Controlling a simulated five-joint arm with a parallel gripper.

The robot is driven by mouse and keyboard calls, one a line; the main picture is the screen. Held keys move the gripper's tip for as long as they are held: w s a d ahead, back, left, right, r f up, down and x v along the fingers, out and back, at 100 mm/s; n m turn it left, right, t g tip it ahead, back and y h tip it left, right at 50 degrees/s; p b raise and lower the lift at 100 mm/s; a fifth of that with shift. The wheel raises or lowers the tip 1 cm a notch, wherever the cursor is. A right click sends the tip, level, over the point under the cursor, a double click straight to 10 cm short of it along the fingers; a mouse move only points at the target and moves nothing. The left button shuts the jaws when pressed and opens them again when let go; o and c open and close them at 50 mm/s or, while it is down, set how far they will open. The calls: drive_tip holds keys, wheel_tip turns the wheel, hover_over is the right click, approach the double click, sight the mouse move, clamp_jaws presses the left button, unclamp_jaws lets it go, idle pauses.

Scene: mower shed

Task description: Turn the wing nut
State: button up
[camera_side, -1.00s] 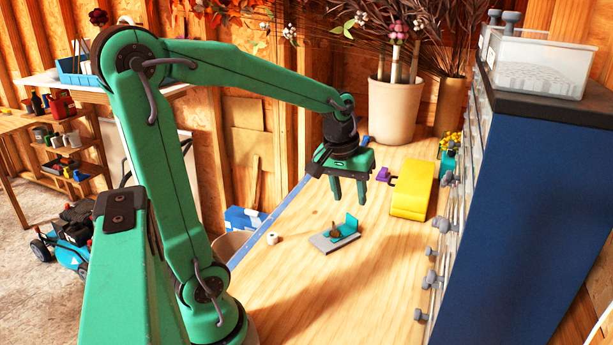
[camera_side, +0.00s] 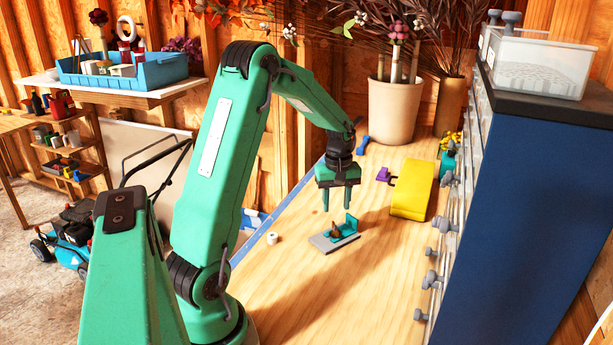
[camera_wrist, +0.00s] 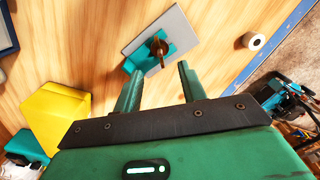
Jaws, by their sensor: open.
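The wing nut (camera_wrist: 160,46) is a small brown, bronze-looking piece on a grey plate with a teal bracket (camera_wrist: 175,35). In the side view the wing nut (camera_side: 335,229) stands in the middle of the wooden bench, on the grey plate (camera_side: 321,243) beside the upright teal bracket (camera_side: 351,223). My gripper (camera_side: 337,200) hangs above the bracket, fingers down, open and empty. In the wrist view my gripper (camera_wrist: 157,78) has its two fingers apart, with the wing nut beyond the tips, between their lines. They do not touch it.
A white roll (camera_side: 272,238) stands left of the plate; it also shows in the wrist view (camera_wrist: 254,41). A yellow block (camera_side: 411,190) and a purple piece (camera_side: 384,174) lie behind right. The blue drawer cabinet (camera_side: 535,200) edges the right side. The front bench is clear.

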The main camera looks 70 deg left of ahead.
sight(335, 232)
drive_tip(key=shift+f, duration=3.9)
clamp_jaws()
